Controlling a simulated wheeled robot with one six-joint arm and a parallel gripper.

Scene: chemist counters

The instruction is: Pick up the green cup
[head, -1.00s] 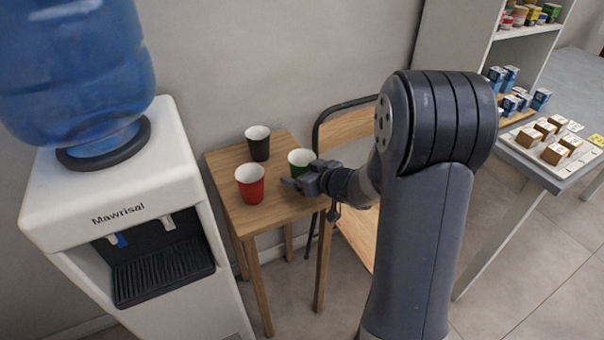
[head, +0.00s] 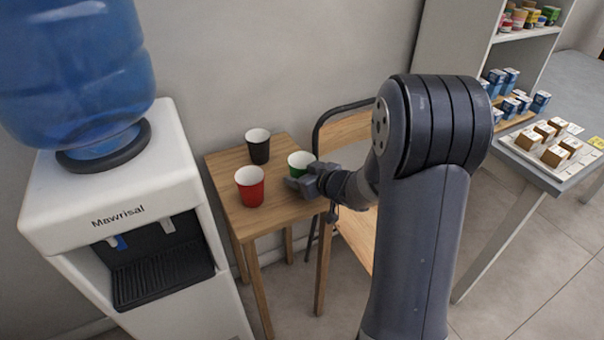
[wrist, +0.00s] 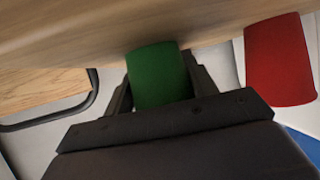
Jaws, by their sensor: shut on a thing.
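The green cup (head: 299,162) with a white inside stands upright near the right edge of the small wooden table (head: 233,196). My gripper (head: 303,184) is at the cup in the head view and hides its lower part. In the wrist view the green cup (wrist: 158,78) sits between the two dark fingers of my gripper (wrist: 160,92), which are shut on it. From these views I cannot tell whether its base touches the tabletop.
A red cup (head: 250,187) and a black cup (head: 258,146) stand on the same table. A water dispenser (head: 110,200) is on the left. A chair (head: 345,130) stands just right of the table. A counter with small boxes (head: 555,142) is farther right.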

